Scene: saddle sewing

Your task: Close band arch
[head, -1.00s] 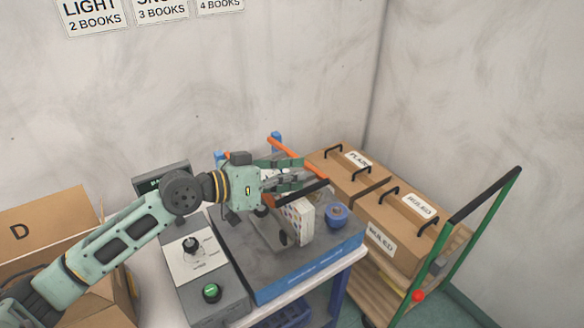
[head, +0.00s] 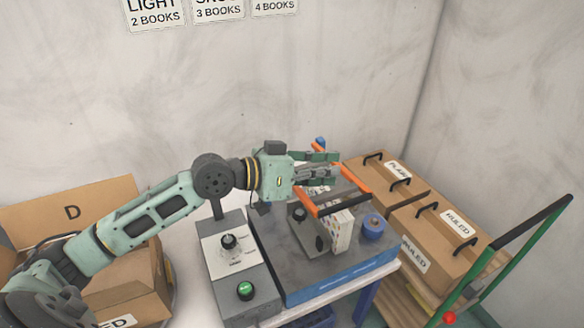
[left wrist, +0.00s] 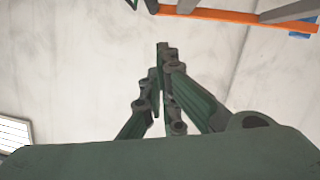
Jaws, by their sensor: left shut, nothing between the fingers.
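The band arch (head: 349,177) is an orange frame with a dark bar across its near end, above the grey-topped machine. In the head view it lies over a white book block with a patterned edge (head: 341,233). I cannot tell whether it is fully down. My left gripper (head: 335,166) is over the arch's left side, with its fingers reaching right, and partly hides it. In the left wrist view the fingertips (left wrist: 163,46) are together and empty. An orange bar (left wrist: 222,14) crosses the top there, apart from the fingertips. My right gripper is not in view.
A control box with a knob and a green button (head: 245,290) stands left of the machine. A blue roll (head: 373,226) sits right of the book block. A cart with cardboard boxes (head: 427,222) is at the right, and an open box (head: 72,212) at the left.

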